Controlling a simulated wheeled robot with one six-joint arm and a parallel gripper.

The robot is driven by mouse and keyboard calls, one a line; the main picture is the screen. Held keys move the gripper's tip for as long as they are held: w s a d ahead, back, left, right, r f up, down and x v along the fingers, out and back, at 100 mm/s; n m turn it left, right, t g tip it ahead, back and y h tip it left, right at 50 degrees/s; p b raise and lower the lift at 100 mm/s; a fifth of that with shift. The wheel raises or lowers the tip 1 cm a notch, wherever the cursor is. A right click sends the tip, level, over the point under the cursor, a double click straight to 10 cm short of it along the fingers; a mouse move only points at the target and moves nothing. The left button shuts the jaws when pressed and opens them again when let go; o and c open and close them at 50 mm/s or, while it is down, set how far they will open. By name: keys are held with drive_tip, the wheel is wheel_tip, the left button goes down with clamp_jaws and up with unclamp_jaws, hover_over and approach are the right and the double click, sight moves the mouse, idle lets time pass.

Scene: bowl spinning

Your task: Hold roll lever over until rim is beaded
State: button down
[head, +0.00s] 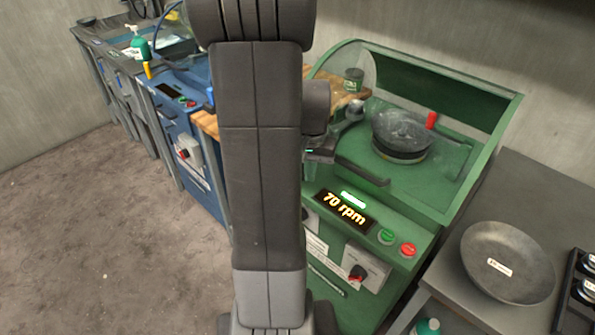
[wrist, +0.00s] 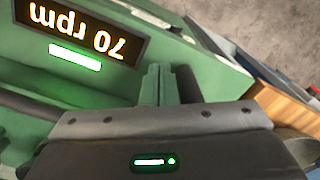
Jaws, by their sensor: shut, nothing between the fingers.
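The green spinning machine (head: 462,190) has a grey round workpiece (head: 402,128) on its bed, with a dark band under its rim. A red grip (head: 431,120) stands upright behind the workpiece on the right. A dark bar (head: 362,172) lies along the front of the bed; I cannot tell which of these is the roll lever. My gripper (wrist: 158,70) is shut and empty, close to the machine's front panel beside the lit display (wrist: 78,30), which reads 70 rpm. In the head view my arm hides part of the machine's left side.
Green and red buttons (head: 408,250) and a switch box (head: 362,270) are on the machine's front. A grey bowl with a label (head: 507,262) sits on the bench at right. A blue machine (head: 180,110) stands at left. The floor at lower left is clear.

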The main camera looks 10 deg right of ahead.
drive_tip(key=shift+w+a, duration=0.1)
idle(0.4)
drive_tip(key=shift+w+a+p, duration=0.25)
drive_tip(key=shift+w+a, duration=0.65)
drive_tip(key=shift+w, duration=0.25)
drive_tip(key=shift+w+a+p, duration=0.2)
drive_tip(key=shift+w+a, duration=0.65)
drive_tip(key=shift+w, duration=0.3)
drive_tip(key=shift+w+a+p, duration=0.25)
drive_tip(key=shift+w+a, duration=0.5)
drive_tip(key=shift+w, duration=0.2)
drive_tip(key=shift+w+a+p, duration=0.25)
drive_tip(key=shift+w+a, duration=0.5)
drive_tip(key=shift+w, duration=0.3)
idle(2.0)
